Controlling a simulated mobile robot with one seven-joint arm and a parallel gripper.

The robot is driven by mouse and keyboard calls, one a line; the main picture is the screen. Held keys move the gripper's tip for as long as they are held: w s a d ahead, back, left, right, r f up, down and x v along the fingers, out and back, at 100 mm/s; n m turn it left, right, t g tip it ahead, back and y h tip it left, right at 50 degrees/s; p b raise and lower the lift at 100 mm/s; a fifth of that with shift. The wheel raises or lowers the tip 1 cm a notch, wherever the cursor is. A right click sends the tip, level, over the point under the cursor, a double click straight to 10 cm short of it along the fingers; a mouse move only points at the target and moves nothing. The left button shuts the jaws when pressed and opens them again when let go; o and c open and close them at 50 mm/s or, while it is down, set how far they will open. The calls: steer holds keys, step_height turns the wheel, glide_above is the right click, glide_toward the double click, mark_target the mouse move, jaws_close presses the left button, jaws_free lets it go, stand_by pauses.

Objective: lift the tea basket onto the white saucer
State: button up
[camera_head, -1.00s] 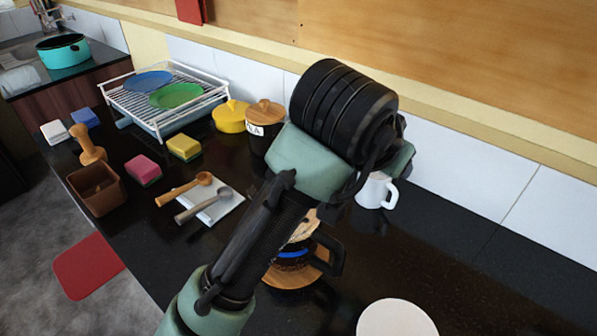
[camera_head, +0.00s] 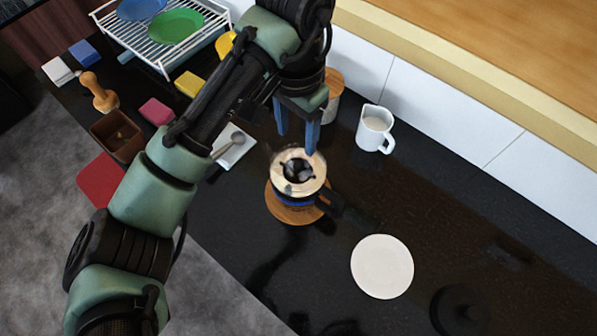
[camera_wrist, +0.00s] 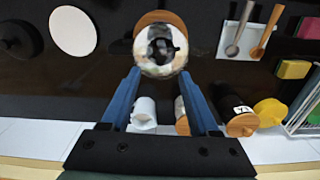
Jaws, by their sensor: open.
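A teapot (camera_head: 296,184) with a pale top and a dark handle stands on a round wooden trivet (camera_head: 288,208). The tea basket (camera_head: 298,171) shows as a dark piece inside its mouth; in the wrist view the basket (camera_wrist: 161,46) is also there. The white saucer (camera_head: 382,267) lies flat and empty to the right of the teapot, and in the wrist view the saucer (camera_wrist: 73,31) is at the upper left. My gripper (camera_head: 298,142) is open and empty, pointing down, above and slightly behind the teapot. Its fingertips (camera_wrist: 158,78) are apart from the basket.
A white jug (camera_head: 374,130) stands behind right, near the wall. A wooden-lidded jar (camera_head: 333,92) is close behind my gripper. A black round lid-like object (camera_head: 458,310) lies at the front right. A spoon rest (camera_head: 233,150) is left.

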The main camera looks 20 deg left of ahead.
mark_target(298, 164)
steer(key=f, duration=0.3)
steer(key=f+p, duration=0.1)
steer(key=f, duration=0.2)
steer(key=f+p, duration=0.1)
steer(key=f, duration=0.2)
steer(key=shift+w+f, duration=0.1)
steer(key=shift+w, duration=0.15)
steer(key=shift+c, duration=0.2)
jaws_close()
stand_by(0.9)
